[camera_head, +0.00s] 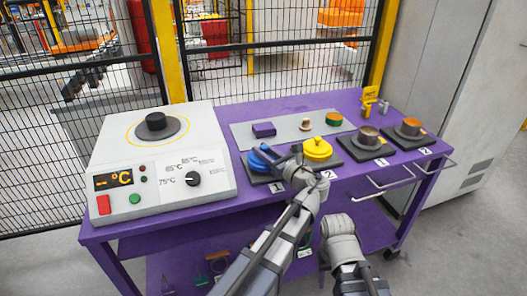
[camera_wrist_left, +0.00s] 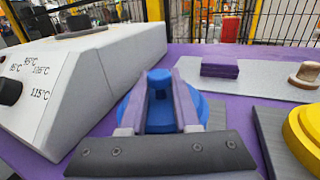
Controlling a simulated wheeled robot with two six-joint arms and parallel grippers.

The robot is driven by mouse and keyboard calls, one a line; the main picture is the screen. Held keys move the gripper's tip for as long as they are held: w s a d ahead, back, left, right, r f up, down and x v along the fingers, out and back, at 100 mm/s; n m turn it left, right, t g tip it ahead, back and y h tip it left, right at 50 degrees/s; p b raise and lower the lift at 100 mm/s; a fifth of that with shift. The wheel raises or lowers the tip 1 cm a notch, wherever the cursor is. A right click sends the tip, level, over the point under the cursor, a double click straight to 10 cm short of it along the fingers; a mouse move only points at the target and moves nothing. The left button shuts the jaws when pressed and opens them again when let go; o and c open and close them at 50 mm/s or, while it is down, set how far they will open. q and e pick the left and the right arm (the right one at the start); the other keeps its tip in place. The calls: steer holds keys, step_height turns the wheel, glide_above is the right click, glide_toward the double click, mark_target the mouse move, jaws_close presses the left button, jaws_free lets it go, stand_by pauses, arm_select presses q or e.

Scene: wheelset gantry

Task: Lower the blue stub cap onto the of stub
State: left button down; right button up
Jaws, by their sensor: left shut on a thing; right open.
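The blue stub cap (camera_head: 257,160) is at the dark plate marked 1, at the left of the row. In the left wrist view the blue cap (camera_wrist_left: 204,112) shows as a round body with a raised knob between the fingers. My left gripper (camera_wrist_left: 158,98) is shut on the cap's knob with its two purple fingers. In the head view my left gripper (camera_head: 268,157) reaches over plate 1 from the right. The stub under the cap is hidden, so I cannot tell whether the cap touches it. My right arm shows at the bottom, but its fingers do not show.
A white heater box (camera_head: 160,165) stands close to the left of the cap. A yellow cap (camera_head: 317,149) stands close on the right, with two more stations (camera_head: 368,136) (camera_head: 409,129) beyond. A grey mat (camera_head: 285,127) with small parts lies behind.

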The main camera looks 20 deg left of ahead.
step_height(320, 180, up, 22)
steer(key=p, duration=2.1)
steer(key=shift+r, duration=0.25)
steer(key=shift+d+f, duration=0.1)
